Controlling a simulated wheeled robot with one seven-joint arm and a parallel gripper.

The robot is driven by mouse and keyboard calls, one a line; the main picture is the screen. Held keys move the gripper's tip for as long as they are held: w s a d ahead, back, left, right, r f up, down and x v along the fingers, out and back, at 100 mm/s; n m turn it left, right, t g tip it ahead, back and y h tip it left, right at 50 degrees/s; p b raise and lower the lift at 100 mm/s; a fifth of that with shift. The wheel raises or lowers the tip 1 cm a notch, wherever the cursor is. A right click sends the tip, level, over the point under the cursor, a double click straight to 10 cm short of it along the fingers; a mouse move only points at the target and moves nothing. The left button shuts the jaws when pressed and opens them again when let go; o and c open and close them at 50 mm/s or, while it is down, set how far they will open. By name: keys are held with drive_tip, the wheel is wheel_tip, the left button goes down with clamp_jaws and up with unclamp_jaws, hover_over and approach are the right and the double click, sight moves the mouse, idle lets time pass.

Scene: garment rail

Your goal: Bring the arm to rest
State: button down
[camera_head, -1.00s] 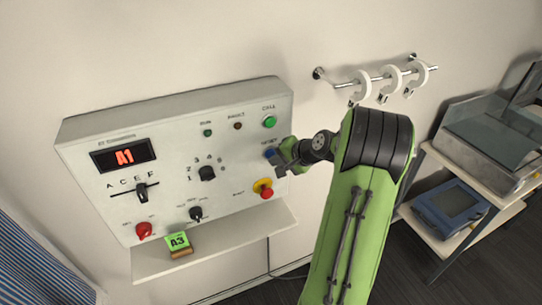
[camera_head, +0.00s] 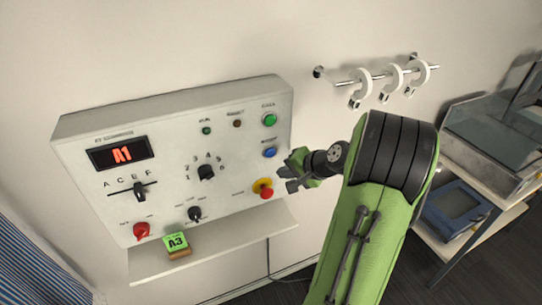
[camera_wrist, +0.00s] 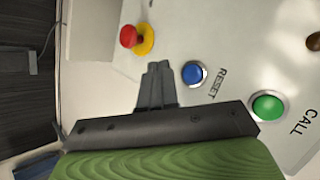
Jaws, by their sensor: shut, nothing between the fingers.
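My gripper (camera_head: 286,178) is shut and empty. In the head view it is in front of the right edge of the white control panel (camera_head: 110,190), just right of the blue RESET button (camera_head: 270,152) and the red-on-yellow stop button (camera_head: 265,192). In the wrist view the closed fingers (camera_wrist: 158,82) stand beside the blue button (camera_wrist: 194,73), apart from it as far as I can tell. The green CALL button (camera_wrist: 268,107) is to the right there. My green arm comes up from the lower right.
A rail (camera_head: 350,82) with white rings is on the wall at upper right. A shelf unit (camera_head: 452,170) with a blue device (camera_head: 455,205) stands at right. A ledge (camera_head: 150,265) below the panel holds a green A3 tag (camera_head: 176,242). The panel display reads A1.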

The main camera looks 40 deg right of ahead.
idle(0.4)
drive_tip(key=s+a+r+n+g+b, duration=0.1)
drive_tip(key=s+a+n, duration=0.15)
drive_tip(key=a, duration=0.45)
drive_tip(key=s+a+r+n+g+b, duration=0.1)
drive_tip(key=a+r+n, duration=0.1)
drive_tip(key=a+n, duration=0.35)
drive_tip(key=s+a+r+n+g, duration=0.1)
drive_tip(key=a+g, duration=0.1)
drive_tip(key=a, duration=0.6)
drive_tip(key=s+a+n+h+b, duration=0.1)
drive_tip(key=s+a+n, duration=0.4)
drive_tip(key=s, duration=0.8)
drive_tip(key=shift+s+a+b, duration=0.15)
drive_tip(key=shift+s+b, duration=0.1)
drive_tip(key=shift+b, duration=0.05)
drive_tip(key=shift+r, duration=0.1)
